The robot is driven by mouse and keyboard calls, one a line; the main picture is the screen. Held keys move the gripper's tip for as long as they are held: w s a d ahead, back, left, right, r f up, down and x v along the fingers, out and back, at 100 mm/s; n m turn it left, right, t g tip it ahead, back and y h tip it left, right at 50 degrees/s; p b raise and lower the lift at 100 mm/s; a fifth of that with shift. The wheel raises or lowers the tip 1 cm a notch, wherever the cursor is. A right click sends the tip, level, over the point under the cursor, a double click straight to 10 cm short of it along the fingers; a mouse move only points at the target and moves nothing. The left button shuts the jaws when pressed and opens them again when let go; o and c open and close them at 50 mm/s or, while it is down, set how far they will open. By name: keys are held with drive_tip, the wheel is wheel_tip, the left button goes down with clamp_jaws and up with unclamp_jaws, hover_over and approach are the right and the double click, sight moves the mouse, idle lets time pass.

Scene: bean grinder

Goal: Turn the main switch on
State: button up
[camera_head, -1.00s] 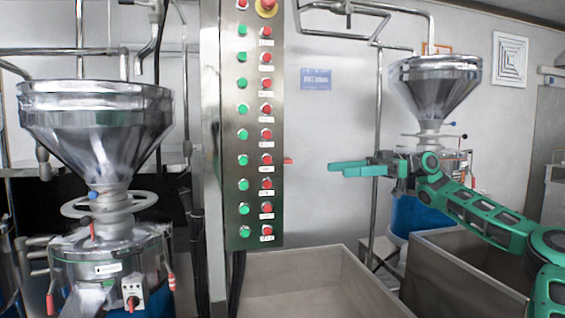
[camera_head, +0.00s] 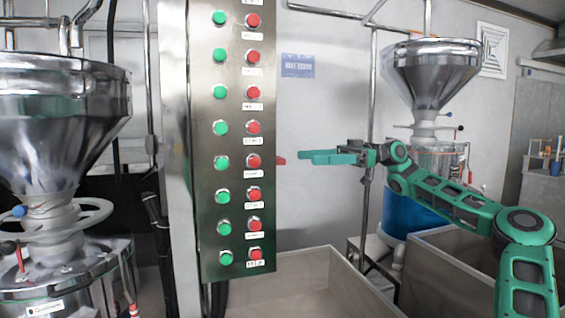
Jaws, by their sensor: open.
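A tall metal control panel (camera_head: 236,184) stands left of centre, with a column of green buttons (camera_head: 221,127) and a column of red buttons (camera_head: 254,127) with small labels. A small red part (camera_head: 281,161) sticks out past the panel's right edge. It may be the main switch, but most of it is hidden by the panel and its position cannot be told. My gripper (camera_head: 305,157) is green, open and empty. Its fingers point left toward the red part, with a small gap between them in the picture.
A steel hopper grinder (camera_head: 50,110) stands close at left and another hopper (camera_head: 428,75) stands at back right behind my arm. Metal bins (camera_head: 290,290) fill the lower middle and right. A vertical pipe (camera_head: 371,120) rises behind my gripper.

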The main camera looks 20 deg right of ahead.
drive_tip(key=a, duration=0.8)
drive_tip(key=shift+a, duration=0.2)
drive_tip(key=shift+c, duration=0.3)
